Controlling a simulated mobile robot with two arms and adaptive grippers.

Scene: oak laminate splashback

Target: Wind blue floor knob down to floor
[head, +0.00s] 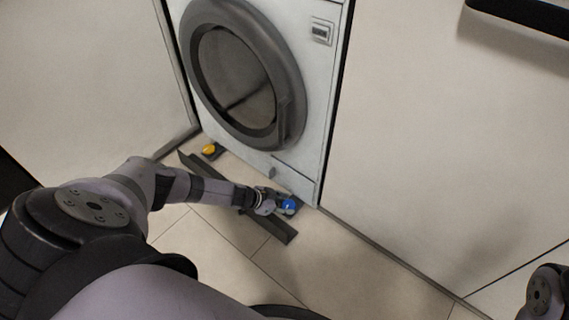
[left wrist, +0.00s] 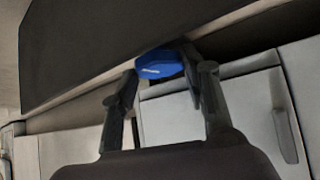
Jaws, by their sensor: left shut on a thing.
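The blue floor knob (head: 289,206) sits low at the right front corner of the washing machine (head: 318,110), close to the floor. In the left wrist view the blue knob (left wrist: 160,64) is between the fingertips of my left gripper (left wrist: 158,70), which is shut on it. In the head view my left gripper (head: 272,203) reaches the knob from the left, and its fingers are small there. The gap between knob and floor is too small to tell. My right gripper is out of view; only a bit of my right arm shows at the lower right.
A yellow knob (head: 209,149) sits at the machine's left front corner. A long dark strip (head: 262,222) lies on the floor in front, passing under my left arm. Pale cabinet panels (head: 440,150) flank the machine. A dark bar handle (head: 525,14) is at upper right.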

